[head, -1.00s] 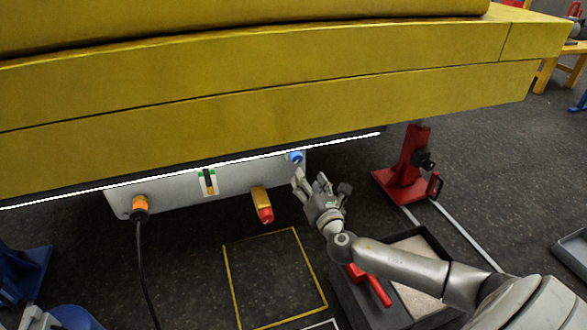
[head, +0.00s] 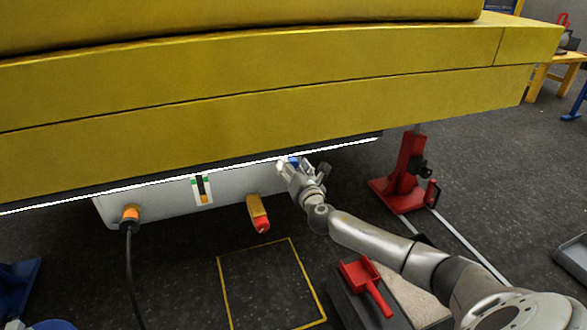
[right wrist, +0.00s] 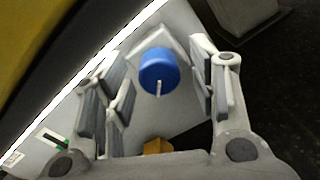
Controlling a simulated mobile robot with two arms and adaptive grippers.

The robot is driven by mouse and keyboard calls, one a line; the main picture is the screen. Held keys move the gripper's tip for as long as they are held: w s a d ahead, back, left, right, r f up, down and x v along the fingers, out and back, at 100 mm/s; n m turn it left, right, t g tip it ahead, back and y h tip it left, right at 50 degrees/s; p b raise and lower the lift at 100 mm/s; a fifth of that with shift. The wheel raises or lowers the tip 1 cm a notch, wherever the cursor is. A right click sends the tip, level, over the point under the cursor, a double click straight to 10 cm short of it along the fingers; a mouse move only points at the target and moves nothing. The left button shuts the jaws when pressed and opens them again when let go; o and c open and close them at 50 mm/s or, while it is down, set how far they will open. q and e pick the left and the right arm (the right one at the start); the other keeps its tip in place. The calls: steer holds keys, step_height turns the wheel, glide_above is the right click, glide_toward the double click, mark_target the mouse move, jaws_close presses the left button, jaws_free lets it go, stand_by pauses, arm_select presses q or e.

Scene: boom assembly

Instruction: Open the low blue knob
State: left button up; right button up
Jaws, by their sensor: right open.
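The blue knob (right wrist: 158,72) is a round cap with a pale pointer, on the right end of the grey box (head: 160,203) under the yellow boom. In the right wrist view it lies between the open fingers of my right gripper (right wrist: 160,90), with gaps on both sides. In the head view my right gripper (head: 290,170) is at the box's right end and covers most of the knob (head: 294,161). My left gripper is not in view.
The yellow boom (head: 260,90) hangs close above the box. A red-tipped yellow handle (head: 258,213) and an orange connector with black cable (head: 131,214) are on the box. A red stand (head: 405,180) is at right, and a red-handled item (head: 365,283) lies below my arm.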

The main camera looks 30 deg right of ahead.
steer(key=shift+c, duration=0.4)
steer(key=c, duration=1)
steer(key=shift+o, duration=0.2)
